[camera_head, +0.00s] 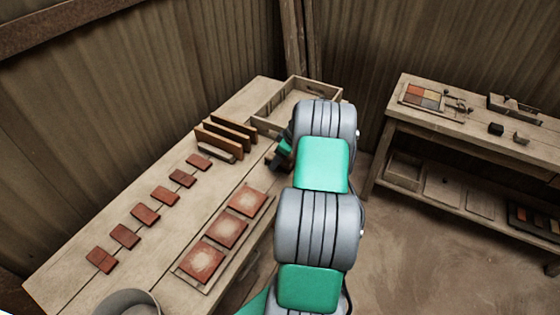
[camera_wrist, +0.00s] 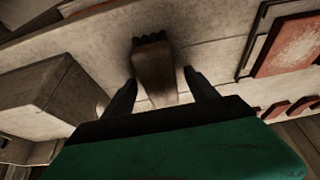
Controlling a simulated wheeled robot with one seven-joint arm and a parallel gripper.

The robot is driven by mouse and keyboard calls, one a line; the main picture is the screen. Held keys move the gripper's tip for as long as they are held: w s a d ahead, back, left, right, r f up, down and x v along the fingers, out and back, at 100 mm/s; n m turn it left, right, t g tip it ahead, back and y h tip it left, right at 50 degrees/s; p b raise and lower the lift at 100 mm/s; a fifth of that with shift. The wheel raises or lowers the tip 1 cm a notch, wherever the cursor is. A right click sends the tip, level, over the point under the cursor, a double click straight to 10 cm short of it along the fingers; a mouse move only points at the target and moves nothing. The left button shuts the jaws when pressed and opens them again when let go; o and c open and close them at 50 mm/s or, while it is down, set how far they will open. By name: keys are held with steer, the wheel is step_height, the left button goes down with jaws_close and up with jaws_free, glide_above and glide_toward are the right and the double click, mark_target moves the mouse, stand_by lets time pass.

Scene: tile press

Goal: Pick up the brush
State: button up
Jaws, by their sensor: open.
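The brush (camera_wrist: 153,68) shows in the wrist view as a brown wooden body with a dark bristle end pointing away from me. My gripper (camera_wrist: 160,77) is open, with one finger on each side of the brush in the picture. I cannot tell whether the fingers are level with it or still above it, and I see no clear contact. The near end of the brush is hidden by my gripper's body. In the head view, my gripper (camera_head: 279,157) shows only partly behind my arm, by the table's right edge. I cannot make out the brush there.
Several red tiles (camera_head: 145,215) lie in a row on the workbench (camera_head: 75,262). A board with dusted tiles (camera_head: 228,231) lies on its right side. Upright wooden boards (camera_head: 226,137) and an open wooden box (camera_head: 270,107) stand at its far end. Another bench (camera_head: 470,125) stands right.

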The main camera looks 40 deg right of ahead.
steer(key=shift+f+b, duration=0.2)
steer(key=shift+b, duration=0.25)
steer(key=shift+c, duration=0.2)
jaws_close()
stand_by(0.8)
steer(key=shift+r, duration=0.1)
steer(key=shift+r+p, duration=0.4)
steer(key=shift+p, duration=0.3)
steer(key=r+b, duration=0.2)
steer(key=r, duration=0.1)
steer(key=shift+s+a+r+b, duration=0.2)
steer(key=shift+s+b, duration=0.05)
steer(key=shift+b, duration=0.15)
steer(key=s+a+r+b, duration=0.3)
steer(key=s+a+r, duration=0.6)
steer(key=shift+s+a+b, duration=0.2)
steer(key=shift+s+b, duration=0.1)
